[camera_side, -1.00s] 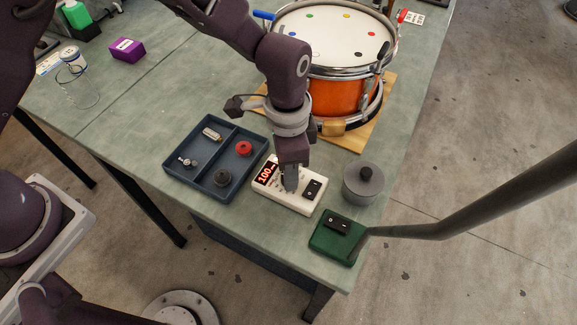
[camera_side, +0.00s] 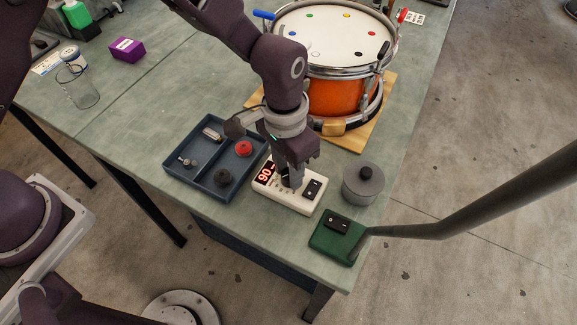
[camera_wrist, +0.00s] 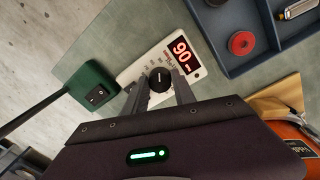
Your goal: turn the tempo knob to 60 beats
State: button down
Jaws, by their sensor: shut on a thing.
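The white metronome box (camera_side: 301,204) lies near the front corner of the bench, with a red display (camera_side: 265,175) at its left end and a black rocker switch (camera_side: 312,189) at its right. The display also shows in the wrist view (camera_wrist: 182,53) and reads 90. The black tempo knob (camera_wrist: 159,78) with a pale mark sits on the box beside the display. My gripper (camera_side: 290,183) points down over the box. In the wrist view its fingers (camera_wrist: 160,88) are shut on the knob, one on each side. In the side view the gripper hides the knob.
A dark divided tray (camera_side: 199,186) with small parts stands left of the box. A grey lidded pot (camera_side: 363,187) stands right. A green lamp base (camera_side: 325,246) with a switch is in front, its arm reaching right. An orange drum (camera_side: 335,97) stands behind.

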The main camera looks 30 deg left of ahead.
aim_at(287, 176)
jog(key=n, duration=0.7)
jog(key=shift+d, duration=0.1)
jog(key=n, duration=0.4)
jog(key=shift+t, duration=0.3)
jog(key=shift+n, duration=1.6)
jog(key=shift+d+n, duration=0.1)
jog(key=shift+n, duration=0.2)
jog(key=c, duration=1)
grip_release()
jog(key=shift+c, duration=0.2)
jog(key=shift+r, duration=0.1)
jog(key=r, duration=0.7)
jog(key=shift+s+a, duration=0.2)
jog(key=shift+s, duration=0.05)
